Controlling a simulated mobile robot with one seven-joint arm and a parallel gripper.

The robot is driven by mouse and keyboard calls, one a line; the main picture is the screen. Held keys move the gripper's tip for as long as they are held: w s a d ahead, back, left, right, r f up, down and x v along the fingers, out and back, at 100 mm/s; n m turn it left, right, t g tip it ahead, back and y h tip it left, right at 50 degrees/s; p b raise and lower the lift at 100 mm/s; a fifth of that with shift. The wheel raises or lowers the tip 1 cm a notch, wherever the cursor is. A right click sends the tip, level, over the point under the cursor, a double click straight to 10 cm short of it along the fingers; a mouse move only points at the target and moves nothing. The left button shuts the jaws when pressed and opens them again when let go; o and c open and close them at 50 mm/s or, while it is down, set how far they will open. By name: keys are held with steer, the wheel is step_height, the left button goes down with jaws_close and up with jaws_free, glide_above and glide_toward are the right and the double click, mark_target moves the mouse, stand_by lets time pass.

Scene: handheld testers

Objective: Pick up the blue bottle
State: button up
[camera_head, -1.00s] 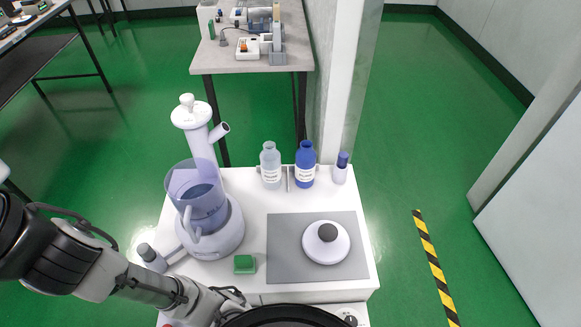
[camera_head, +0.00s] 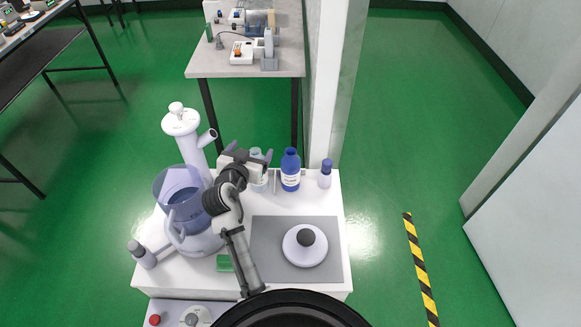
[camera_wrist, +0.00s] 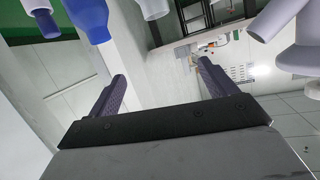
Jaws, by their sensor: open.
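The blue bottle (camera_head: 290,170) stands upright at the back of the white table, with a white label on its front. It also shows at the top left of the wrist view (camera_wrist: 88,18). My gripper (camera_head: 250,153) is open and empty, to the left of the blue bottle and apart from it. In the wrist view, nothing lies between its two fingers (camera_wrist: 161,72). My gripper partly hides a clear white-labelled bottle (camera_head: 260,180) just left of the blue one.
A small blue-capped bottle (camera_head: 325,174) stands right of the blue bottle. A tall white apparatus (camera_head: 182,125) and a clear jug (camera_head: 180,205) are at the left. A white round device (camera_head: 303,252) sits on a grey mat (camera_head: 265,235).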

mark_target(286, 170)
steer(key=s+d+f+m+g+h, duration=0.25)
steer(key=s+d+f, duration=0.2)
steer(key=f, duration=0.45)
steer(key=shift+n+h, duration=0.25)
steer(key=shift+h, duration=0.1)
steer(key=x, duration=0.4)
steer(key=p+x, duration=0.1)
steer(key=x, duration=0.4)
steer(key=shift+d+r+p, duration=0.1)
steer(key=shift+d+p, duration=0.15)
steer(key=shift+p, duration=0.05)
steer(key=shift+p+x, duration=0.8)
steer(key=shift+x, duration=2.05)
steer(key=c, duration=1.2)
steer(key=shift+c, duration=1)
